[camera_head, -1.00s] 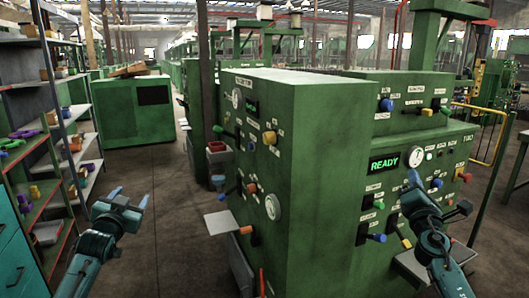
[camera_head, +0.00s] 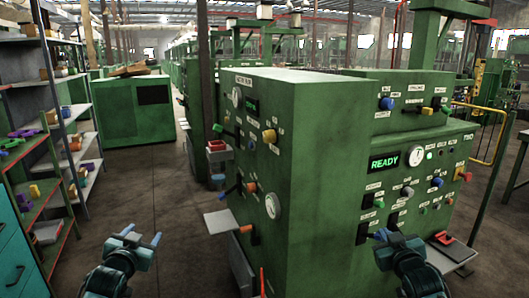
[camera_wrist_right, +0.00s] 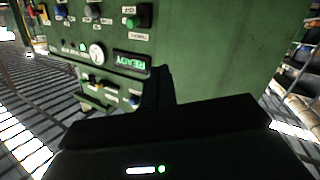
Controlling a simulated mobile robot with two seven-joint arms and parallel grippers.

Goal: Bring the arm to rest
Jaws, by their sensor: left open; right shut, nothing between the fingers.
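My left gripper (camera_head: 142,236) is low at the left in the head view, over the floor, its two blue fingertips apart with nothing between them. My right gripper (camera_head: 384,236) is low in front of the green machine's (camera_head: 318,160) lower control panel, shut and empty. Whether its tip touches the blue-tipped lever there I cannot tell. In the right wrist view the gripper (camera_wrist_right: 160,95) is a dark shape before the panel, which shows upside down.
The panel has a lit READY display (camera_head: 384,162), a gauge (camera_head: 416,155) and several knobs. A small shelf (camera_head: 458,252) with a red item juts out right of my right gripper. A shelf rack (camera_head: 45,150) stands at the left. Floor is clear between rack and machine.

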